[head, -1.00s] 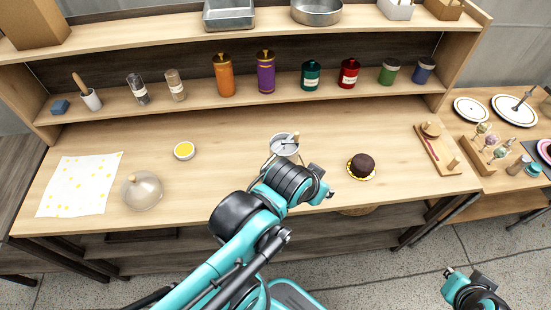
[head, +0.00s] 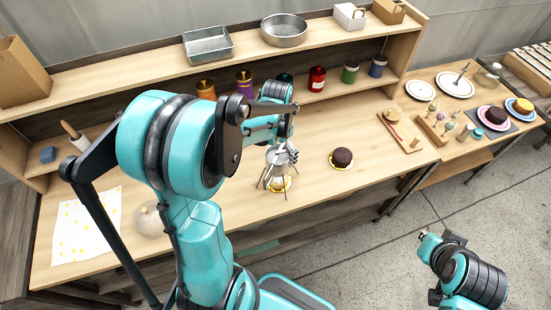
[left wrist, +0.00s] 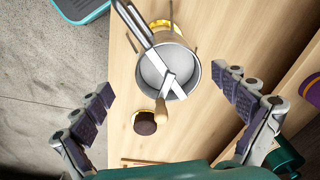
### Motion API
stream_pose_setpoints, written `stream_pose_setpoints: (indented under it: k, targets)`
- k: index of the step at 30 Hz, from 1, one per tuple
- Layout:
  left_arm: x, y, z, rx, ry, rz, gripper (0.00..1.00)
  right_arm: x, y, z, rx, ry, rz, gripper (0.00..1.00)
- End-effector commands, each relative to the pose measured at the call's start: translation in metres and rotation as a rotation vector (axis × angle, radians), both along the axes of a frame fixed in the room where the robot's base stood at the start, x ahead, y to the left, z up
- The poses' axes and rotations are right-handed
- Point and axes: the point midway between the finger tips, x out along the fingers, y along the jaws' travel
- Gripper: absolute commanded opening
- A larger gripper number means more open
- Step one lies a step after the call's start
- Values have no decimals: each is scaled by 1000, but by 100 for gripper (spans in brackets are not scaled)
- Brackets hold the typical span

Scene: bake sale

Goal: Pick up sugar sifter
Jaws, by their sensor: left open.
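A metal cup (head: 278,156), apparently the sugar sifter, sits in a thin-legged stand (head: 264,178) on the table. In the left wrist view this cup (left wrist: 150,72) shows from above, with flat metal bars across its mouth and a wooden handle (left wrist: 161,116) sticking out; I cannot tell which part each belongs to. My left gripper (head: 287,140) is over the cup, open and empty. In the left wrist view its fingers (left wrist: 165,85) are spread on either side of the cup, apart from it. My right gripper (head: 441,243) is low over the floor at right, its jaws unclear.
A yellow item (head: 282,184) lies under the stand. A chocolate cake (head: 342,157) stands to the right. Several jars, including a red one (head: 317,79), line the low shelf close behind. A dome (head: 148,219) stands at left, partly behind my arm. Bare table lies around the cake.

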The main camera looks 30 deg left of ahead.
Motion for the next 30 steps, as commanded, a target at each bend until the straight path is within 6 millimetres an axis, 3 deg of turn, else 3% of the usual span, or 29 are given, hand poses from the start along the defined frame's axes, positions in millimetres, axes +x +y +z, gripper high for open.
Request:
stream_pose_setpoints:
  k: [5, 21, 30]
  targets:
    - [4, 8, -11, -8, 37, -17, 98, 0, 0, 7, 0, 0, 0, 0]
    - [-1, 12, -82, -9, 38, -18, 98, 0, 0, -15, 0, 0, 0, 0]
    - [-1, 12, -85, -9, 38, -18, 98, 0, 0, -14, 0, 0, 0, 0]
